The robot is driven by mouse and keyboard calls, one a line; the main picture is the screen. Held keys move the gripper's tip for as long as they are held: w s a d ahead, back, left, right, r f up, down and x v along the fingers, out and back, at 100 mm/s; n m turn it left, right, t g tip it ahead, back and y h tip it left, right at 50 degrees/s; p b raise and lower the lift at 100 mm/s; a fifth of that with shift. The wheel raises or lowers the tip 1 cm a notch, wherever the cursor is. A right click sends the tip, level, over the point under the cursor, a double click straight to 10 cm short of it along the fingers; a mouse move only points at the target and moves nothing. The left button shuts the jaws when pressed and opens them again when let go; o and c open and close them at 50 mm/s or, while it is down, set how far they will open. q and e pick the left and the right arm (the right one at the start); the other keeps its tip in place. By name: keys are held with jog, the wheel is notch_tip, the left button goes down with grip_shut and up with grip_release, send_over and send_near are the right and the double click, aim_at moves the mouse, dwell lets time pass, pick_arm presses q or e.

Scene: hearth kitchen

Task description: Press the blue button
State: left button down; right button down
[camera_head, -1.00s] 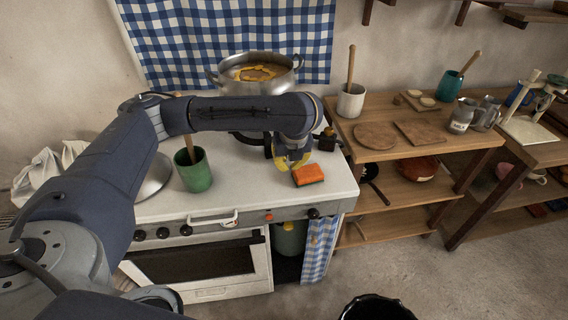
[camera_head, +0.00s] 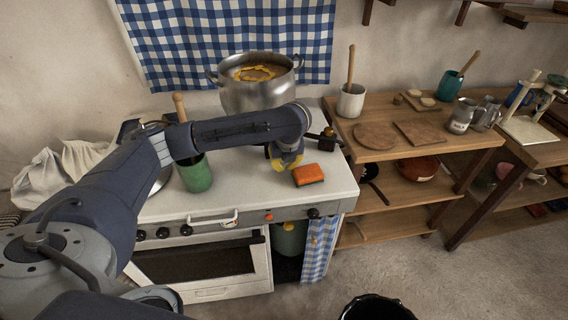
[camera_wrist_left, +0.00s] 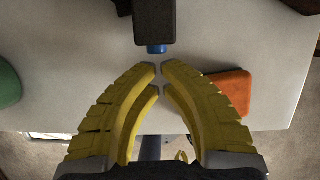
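The blue button (camera_wrist_left: 157,49) shows in the left wrist view on the near end of a black block (camera_wrist_left: 154,20), just beyond my fingertips. My left gripper (camera_wrist_left: 160,70) has yellow fingers with their tips brought together and nothing between them. A small gap shows between the tips and the button, so they look apart. In the head view my left gripper (camera_head: 286,163) is low over the white stove top (camera_head: 240,180), left of the orange sponge. The button is hidden there behind my arm. My right gripper is not in view.
An orange sponge (camera_head: 308,175) lies close to the right of the gripper. A green cup (camera_head: 195,176) with a wooden handle stands to the left. A large metal pot (camera_head: 256,95) is behind. Knobs and a red button (camera_head: 269,216) line the stove front.

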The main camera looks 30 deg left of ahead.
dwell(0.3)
pick_arm(q)
jog(key=shift+w+a, duration=0.65)
jog(key=shift+w, duration=0.15)
jog(key=shift+r, duration=0.1)
jog(key=shift+s+d, duration=0.35)
jog(key=shift+d, duration=0.05)
jog(key=shift+s+d+r, duration=0.15)
jog(key=shift+s+d, duration=0.9)
jog(key=shift+s, duration=0.1)
jog(key=v, duration=1)
jog(key=shift+s+d, duration=0.1)
